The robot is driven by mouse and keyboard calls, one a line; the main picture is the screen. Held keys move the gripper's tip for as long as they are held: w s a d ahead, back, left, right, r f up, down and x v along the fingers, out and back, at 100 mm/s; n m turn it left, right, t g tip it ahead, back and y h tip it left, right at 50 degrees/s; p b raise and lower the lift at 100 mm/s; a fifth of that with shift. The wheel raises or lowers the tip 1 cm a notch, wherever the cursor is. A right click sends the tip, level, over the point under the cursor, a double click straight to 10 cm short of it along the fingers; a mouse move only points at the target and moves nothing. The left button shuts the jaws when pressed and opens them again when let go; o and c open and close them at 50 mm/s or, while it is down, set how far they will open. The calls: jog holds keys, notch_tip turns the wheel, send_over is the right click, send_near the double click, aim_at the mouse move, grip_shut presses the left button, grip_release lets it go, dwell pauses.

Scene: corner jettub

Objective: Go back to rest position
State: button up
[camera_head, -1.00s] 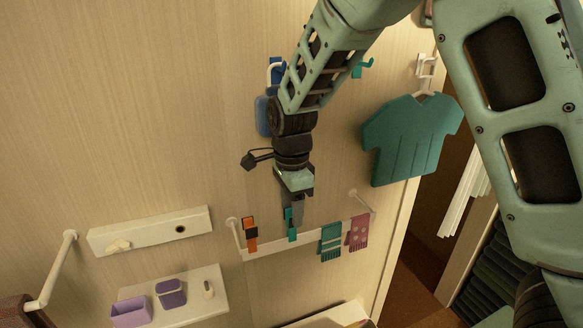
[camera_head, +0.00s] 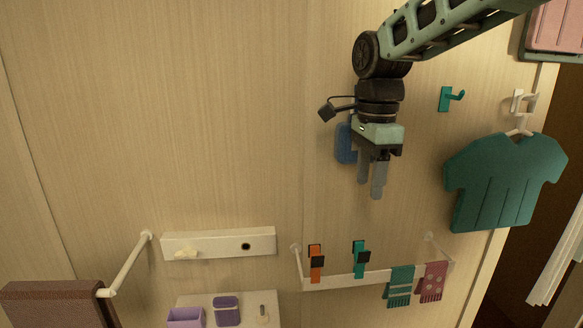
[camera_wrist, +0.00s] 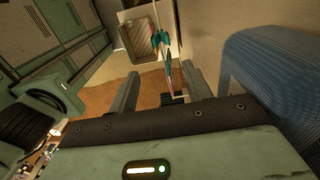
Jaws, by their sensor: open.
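My gripper (camera_head: 371,178) is in the head view at right of centre, pointing down in front of the wooden wall. Its two grey fingers are apart, with nothing between them. In the wrist view my gripper (camera_wrist: 161,88) also shows both fingers spread. A blue item (camera_head: 345,143) on the wall is partly hidden behind my gripper.
A teal shirt (camera_head: 503,180) and a teal hook (camera_head: 446,99) are to the right. The upper left wall is bare.

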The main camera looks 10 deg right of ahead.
jog(key=s+a+f+n+b, duration=0.3)
jog(key=s+f+n+b, duration=0.1)
jog(key=s+f+n, duration=0.7)
jog(key=s+a+f+n+b, duration=0.3)
jog(key=s+f+n+b, duration=0.2)
jog(key=s+f+n, duration=0.6)
jog(key=s+n, duration=0.3)
jog(key=s, duration=0.1)
jog(key=shift+s+f+n+y, duration=0.3)
jog(key=shift+s+f, duration=0.1)
